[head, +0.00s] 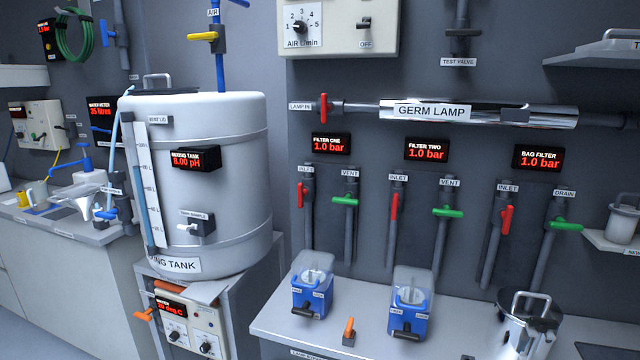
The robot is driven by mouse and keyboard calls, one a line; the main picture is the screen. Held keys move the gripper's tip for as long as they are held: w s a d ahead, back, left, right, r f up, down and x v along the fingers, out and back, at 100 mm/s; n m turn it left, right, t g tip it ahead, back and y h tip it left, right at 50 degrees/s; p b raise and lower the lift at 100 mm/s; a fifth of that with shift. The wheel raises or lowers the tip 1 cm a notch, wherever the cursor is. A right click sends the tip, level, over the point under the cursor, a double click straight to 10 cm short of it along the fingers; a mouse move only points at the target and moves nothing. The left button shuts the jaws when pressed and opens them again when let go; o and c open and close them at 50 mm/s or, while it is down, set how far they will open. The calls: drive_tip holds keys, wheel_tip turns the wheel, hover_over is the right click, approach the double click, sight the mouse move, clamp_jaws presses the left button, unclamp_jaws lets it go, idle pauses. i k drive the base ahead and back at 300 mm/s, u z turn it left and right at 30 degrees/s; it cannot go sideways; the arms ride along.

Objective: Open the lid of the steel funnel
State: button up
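A shiny, pale metal cone that looks like the steel funnel (78,198) is on the left counter, left of the white mixing tank. A pale flat top (92,178) shows just above it. It is too small to tell whether this is the lid, or whether it is open or closed. The tank hides what lies to the right. My gripper is not in view.
The large white mixing tank (225,130) stands on a grey stand beside the left counter (95,237). Valves line the wall above.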

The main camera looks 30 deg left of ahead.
sight(72, 193)
drive_tip(key=z, duration=0.3)
drive_tip(key=i, duration=0.15)
drive_tip(key=u, duration=2.8)
drive_tip(key=k, duration=0.9)
drive_tip(key=u, duration=0.2)
drive_tip(key=i, duration=0.9)
